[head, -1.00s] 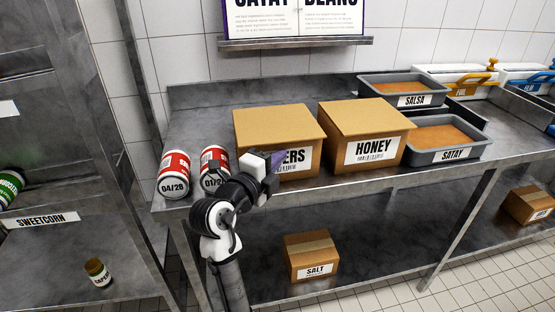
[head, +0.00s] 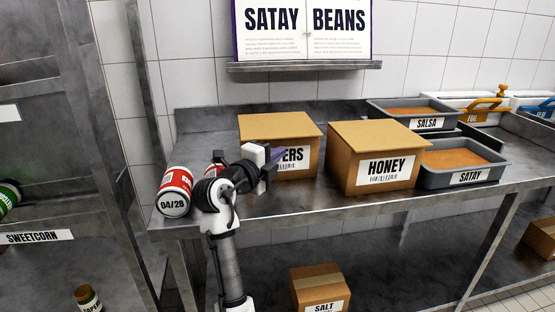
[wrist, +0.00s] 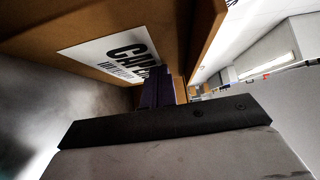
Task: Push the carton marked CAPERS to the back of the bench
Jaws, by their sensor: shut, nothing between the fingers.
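The CAPERS carton (head: 272,128) is a brown box on the bench, left of the HONEY carton (head: 376,142). My arm hides the left part of its label, leaving "ERS" to read. My gripper (head: 279,154) is shut and empty, with its purple fingers at the carton's front face. In the wrist view the carton (wrist: 190,32) fills the upper left, with "CAP" showing on its label. The fingers (wrist: 158,88) point at that labelled face and seem to touch it. The bench back (head: 200,118) rises behind; the gap between it and the carton is hidden.
SALSA (head: 426,124) and SATAY (head: 467,178) trays sit at the right. The SALT carton (head: 318,285) is on the lower shelf. Bare bench lies left of the CAPERS carton.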

